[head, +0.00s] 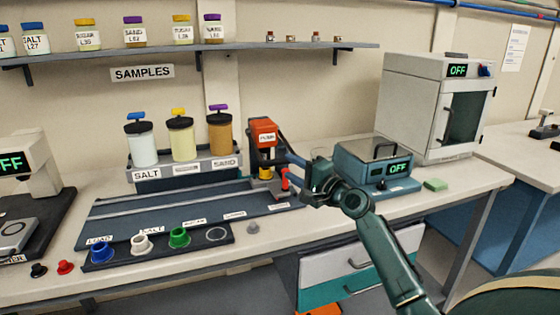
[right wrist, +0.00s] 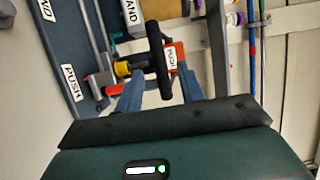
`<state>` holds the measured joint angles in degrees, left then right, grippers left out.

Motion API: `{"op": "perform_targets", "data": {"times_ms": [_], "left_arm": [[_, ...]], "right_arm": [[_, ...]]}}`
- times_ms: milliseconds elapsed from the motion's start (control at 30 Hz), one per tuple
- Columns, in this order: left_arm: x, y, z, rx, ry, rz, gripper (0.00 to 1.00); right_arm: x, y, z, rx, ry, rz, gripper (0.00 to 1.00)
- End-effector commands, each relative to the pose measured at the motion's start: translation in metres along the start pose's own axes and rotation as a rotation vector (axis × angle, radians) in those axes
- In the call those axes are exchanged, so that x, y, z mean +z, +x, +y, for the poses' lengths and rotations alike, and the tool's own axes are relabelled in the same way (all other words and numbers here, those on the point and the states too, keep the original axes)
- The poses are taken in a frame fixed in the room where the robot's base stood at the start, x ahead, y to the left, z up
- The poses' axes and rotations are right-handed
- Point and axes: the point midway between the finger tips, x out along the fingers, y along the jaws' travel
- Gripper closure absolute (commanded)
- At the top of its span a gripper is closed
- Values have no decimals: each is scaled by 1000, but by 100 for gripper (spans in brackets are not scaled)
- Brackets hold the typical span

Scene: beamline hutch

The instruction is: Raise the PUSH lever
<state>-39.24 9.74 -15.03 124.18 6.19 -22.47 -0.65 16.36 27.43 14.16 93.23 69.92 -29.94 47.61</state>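The PUSH station is an orange-red box (head: 263,132) with a PUSH label, at the right end of the dark rail on the bench. It also shows in the right wrist view (right wrist: 180,52). A black lever bar (right wrist: 157,62) stands in front of it. My right gripper (right wrist: 160,88) is open, with one blue finger on each side of the bar and gaps visible between. In the head view my right gripper (head: 286,157) reaches the station from the right and hides part of the lever. My left gripper is not in view.
A dark rail (head: 170,207) runs left from the station. Behind it are hoppers labelled SALT and SAND (head: 219,130). A teal OFF device (head: 362,165) stands close to my right gripper, with a white oven (head: 415,100) behind. A cup tray (head: 190,248) lies in front.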

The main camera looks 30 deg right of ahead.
Motion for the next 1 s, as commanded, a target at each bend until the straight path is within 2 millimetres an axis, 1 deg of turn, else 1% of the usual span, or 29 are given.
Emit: {"op": "perform_targets", "data": {"times_ms": [33, 100, 200, 300, 433, 700, 1000], "left_arm": [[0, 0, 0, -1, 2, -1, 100], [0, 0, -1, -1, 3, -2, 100], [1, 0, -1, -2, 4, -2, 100], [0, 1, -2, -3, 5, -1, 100], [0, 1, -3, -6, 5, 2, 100], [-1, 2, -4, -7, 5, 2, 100], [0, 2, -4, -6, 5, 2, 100]], "right_arm": [[0, 11, -1, -2, 3, 1, 61], [0, 23, -2, -2, 1, 0, 61], [0, 36, 0, -1, 2, 0, 61], [0, 46, 0, -1, 1, 0, 61], [0, 51, 0, 0, 0, 0, 61], [0, 52, 0, 0, -1, 0, 61], [0, 52, 0, 1, -1, 0, 86]]}}
